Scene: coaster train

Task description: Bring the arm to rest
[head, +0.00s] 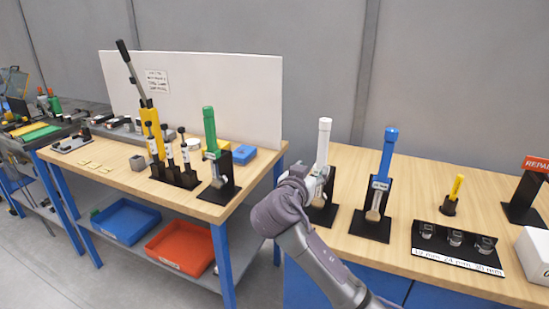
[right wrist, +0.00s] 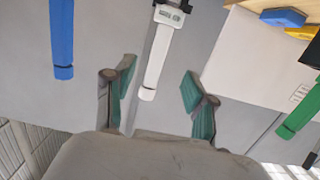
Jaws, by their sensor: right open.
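My right arm reaches in from the bottom of the head view. Its gripper (head: 310,180) is at the white-handled tool (head: 323,145) on the right-hand table, partly hidden by my own wrist. In the right wrist view my gripper (right wrist: 160,82) is open. The white handle (right wrist: 158,55) shows between the spread teal finger pads, with a gap on both sides. The tool stands upright in its black holder (head: 325,212). My left gripper is not in view.
A blue-handled tool (head: 389,150) stands close to the right. A green-handled tool (head: 209,130) stands on the left table. A yellow tool (head: 456,188), a black tray (head: 445,262) and a white box (head: 533,255) are farther right. A white board (head: 220,90) stands behind the left table.

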